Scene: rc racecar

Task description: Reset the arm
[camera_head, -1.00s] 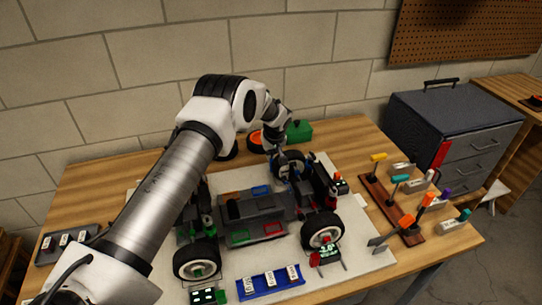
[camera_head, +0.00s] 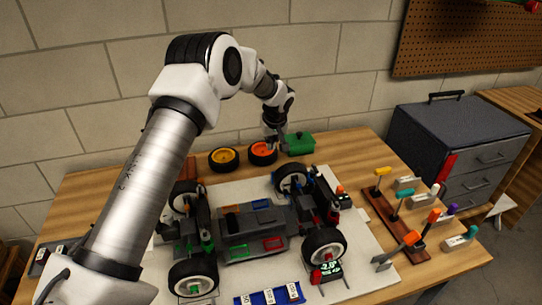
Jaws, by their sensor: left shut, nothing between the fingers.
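My left arm comes in from the lower left and arches over the back of the table. My left gripper (camera_head: 274,138) is small in view, shut and empty, near the orange-rimmed wheel at the back. The RC racecar (camera_head: 252,222) stands on a white mat (camera_head: 350,262), with black tyres at its corners and a grey chassis with coloured compartments. My right gripper is not in view.
A yellow-rimmed wheel (camera_head: 224,159), an orange-rimmed wheel (camera_head: 262,153) and a green box (camera_head: 299,144) sit at the back. A tool rack (camera_head: 398,228) stands right of the mat. A blue tray (camera_head: 270,296) lies in front. A grey drawer cabinet (camera_head: 462,140) stands behind right.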

